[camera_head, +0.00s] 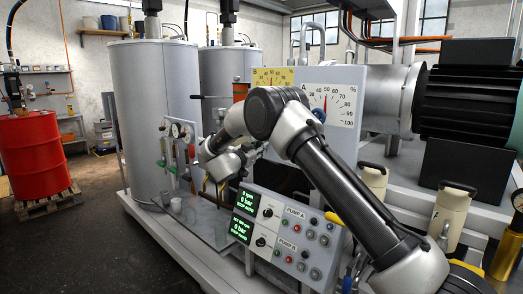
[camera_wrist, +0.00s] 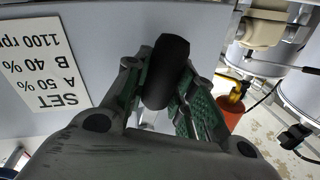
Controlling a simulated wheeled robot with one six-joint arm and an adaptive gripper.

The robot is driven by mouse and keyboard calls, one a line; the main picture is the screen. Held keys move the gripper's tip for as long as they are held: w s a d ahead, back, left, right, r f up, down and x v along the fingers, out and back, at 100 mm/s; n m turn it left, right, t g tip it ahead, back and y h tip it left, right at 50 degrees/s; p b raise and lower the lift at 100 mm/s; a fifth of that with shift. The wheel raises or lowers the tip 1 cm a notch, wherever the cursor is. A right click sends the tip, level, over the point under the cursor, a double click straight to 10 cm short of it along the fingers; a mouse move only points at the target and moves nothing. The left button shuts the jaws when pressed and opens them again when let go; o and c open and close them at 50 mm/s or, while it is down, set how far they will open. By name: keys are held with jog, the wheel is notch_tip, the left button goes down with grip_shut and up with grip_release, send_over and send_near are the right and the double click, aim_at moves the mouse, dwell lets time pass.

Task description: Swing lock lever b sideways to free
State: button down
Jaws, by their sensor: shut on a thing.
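In the wrist view, a black rounded handle (camera_wrist: 165,62) stands between the green-padded fingers of my gripper (camera_wrist: 158,84). The fingers are shut on it, one pad at each side. I take it to be the grip of lock lever b; no label shows on it. Its lower end and its pivot are hidden by the fingers and the gripper body. In the head view, my arm reaches over the pump panel, and its wrist and elbow hide the lever and most of the gripper. The B scale (camera_head: 273,76) and the A scale (camera_head: 330,103) stand behind the arm.
The pump control panel (camera_head: 277,243) lies below my arm. Tall grey tanks (camera_head: 150,95) stand at the left, with a red drum (camera_head: 34,155) beyond. A SET card (camera_wrist: 45,60) is upside down in the wrist view. An orange container (camera_wrist: 231,114) is at its right.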

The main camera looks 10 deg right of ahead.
jog(key=m, duration=0.1)
jog(key=w+a+m, duration=0.1)
jog(key=m, duration=0.1)
jog(key=shift+w+r+h, duration=0.15)
jog(key=shift+r+h, duration=0.15)
jog(key=shift+h, duration=0.1)
notch_tip(320, 180, up, 6)
jog(key=w+a+m+g+h, duration=0.1)
jog(key=w+a+m+h, duration=0.1)
jog(key=m, duration=1.2)
jog(key=shift+w+g+h, duration=0.35)
jog(key=shift+g+h, duration=0.05)
jog(key=shift+h, duration=0.1)
jog(key=c, duration=1.2)
grip_release()
jog(key=shift+o, duration=0.2)
jog(key=v, duration=1.2)
